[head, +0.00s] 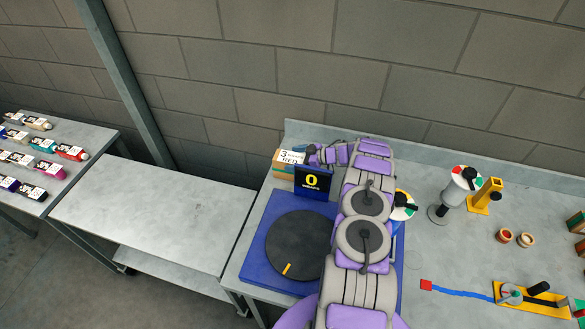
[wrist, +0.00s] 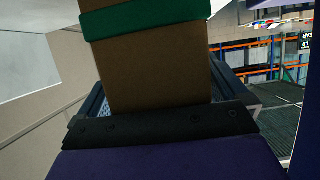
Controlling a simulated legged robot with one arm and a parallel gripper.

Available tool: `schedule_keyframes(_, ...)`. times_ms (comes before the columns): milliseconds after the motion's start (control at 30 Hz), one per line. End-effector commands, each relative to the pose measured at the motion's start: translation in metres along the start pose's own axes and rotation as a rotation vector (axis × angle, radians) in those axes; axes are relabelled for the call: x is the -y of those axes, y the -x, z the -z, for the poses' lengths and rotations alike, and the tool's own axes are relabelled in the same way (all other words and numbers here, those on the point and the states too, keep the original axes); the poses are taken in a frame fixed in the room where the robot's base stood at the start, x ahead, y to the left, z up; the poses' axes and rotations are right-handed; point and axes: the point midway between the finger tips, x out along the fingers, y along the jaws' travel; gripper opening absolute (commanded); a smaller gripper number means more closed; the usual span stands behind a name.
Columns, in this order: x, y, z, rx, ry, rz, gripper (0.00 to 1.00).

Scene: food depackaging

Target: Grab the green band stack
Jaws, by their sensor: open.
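A brown stack with a green band (wrist: 145,17) fills the upper middle of the wrist view, close in front of my gripper. Its top is cut off by the frame edge. In the head view a small tan stack (head: 284,168) stands at the back left of the table, behind a black sign and partly covered by a white card reading "3 RED". My gripper (head: 312,154) is open beside the right side of this stack. Dark gripper parts show either side of the brown stack in the wrist view. Whether they touch it cannot be told.
A black disc (head: 300,245) lies on a blue base (head: 258,262). A bare side table (head: 150,215) is at left. Gauges and small tools occupy the table's right.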

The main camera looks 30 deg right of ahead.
Motion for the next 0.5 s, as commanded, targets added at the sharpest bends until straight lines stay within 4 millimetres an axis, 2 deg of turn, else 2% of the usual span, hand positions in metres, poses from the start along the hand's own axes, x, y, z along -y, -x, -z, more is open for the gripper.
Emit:
schedule_keyframes(167,-0.0004,0.0004,0.0011,0.0,0.001,-0.002,1.0)
schedule_keyframes(500,-0.0036,0.0022,-0.0016,-0.002,-0.002,-0.001,0.68)
